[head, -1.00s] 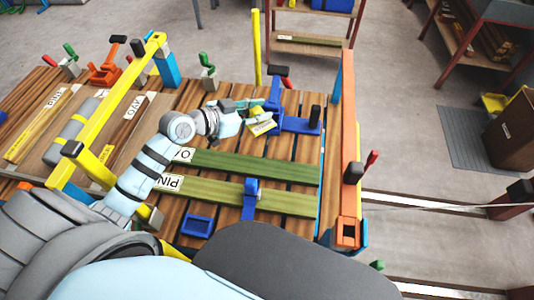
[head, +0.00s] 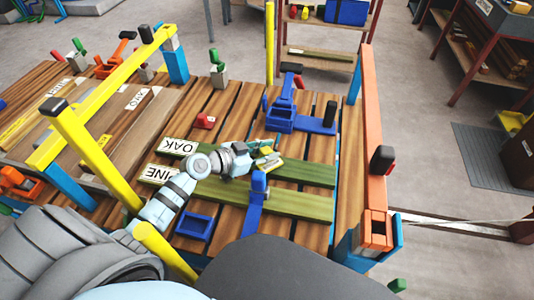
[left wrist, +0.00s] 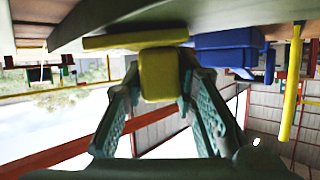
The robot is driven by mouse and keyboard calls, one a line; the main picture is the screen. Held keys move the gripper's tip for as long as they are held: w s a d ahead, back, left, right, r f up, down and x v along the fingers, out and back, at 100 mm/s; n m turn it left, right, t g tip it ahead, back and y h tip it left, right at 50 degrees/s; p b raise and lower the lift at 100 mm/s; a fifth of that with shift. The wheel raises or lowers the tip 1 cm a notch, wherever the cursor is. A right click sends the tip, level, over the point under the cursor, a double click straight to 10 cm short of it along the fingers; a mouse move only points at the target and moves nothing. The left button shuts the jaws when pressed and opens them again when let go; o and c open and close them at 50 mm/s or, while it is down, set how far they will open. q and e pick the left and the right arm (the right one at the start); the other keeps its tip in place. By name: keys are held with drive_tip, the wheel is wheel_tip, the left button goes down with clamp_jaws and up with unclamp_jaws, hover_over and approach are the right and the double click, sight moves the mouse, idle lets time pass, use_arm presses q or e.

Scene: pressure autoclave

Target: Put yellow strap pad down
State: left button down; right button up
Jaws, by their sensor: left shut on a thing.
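My left gripper (head: 262,158) is shut on the yellow strap pad (head: 268,162), above or at the green board labelled OAK (head: 312,176). The head view does not show clearly whether the pad touches the board. In the left wrist view the yellow pad (left wrist: 162,76) sits between the two green fingers, with a flat yellow piece beside it, close to a board face. My right gripper is not in view.
A blue clamp (head: 284,115) stands on the slatted table behind the gripper. Another blue clamp (head: 254,210) crosses the PINE board (head: 305,206). A small red block (head: 204,121) lies at the back left. An orange rail (head: 373,150) borders the right side.

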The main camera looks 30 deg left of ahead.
sight(261, 152)
use_arm(q)
drive_tip(key=shift+f, duration=0.1)
drive_tip(key=c, duration=1.3)
unclamp_jaws()
drive_tip(key=shift+r, duration=0.2)
drive_tip(key=p+v, duration=0.3)
drive_tip(key=v, duration=0.3)
drive_tip(key=shift+s+a+r, duration=0.2)
drive_tip(key=shift+s+r, duration=0.05)
drive_tip(key=shift+s, duration=0.05)
drive_tip(key=shift+s+a+r, duration=0.1)
drive_tip(key=shift+s+a, duration=0.1)
drive_tip(key=shift+s, duration=0.15)
drive_tip(key=shift+w, duration=0.1)
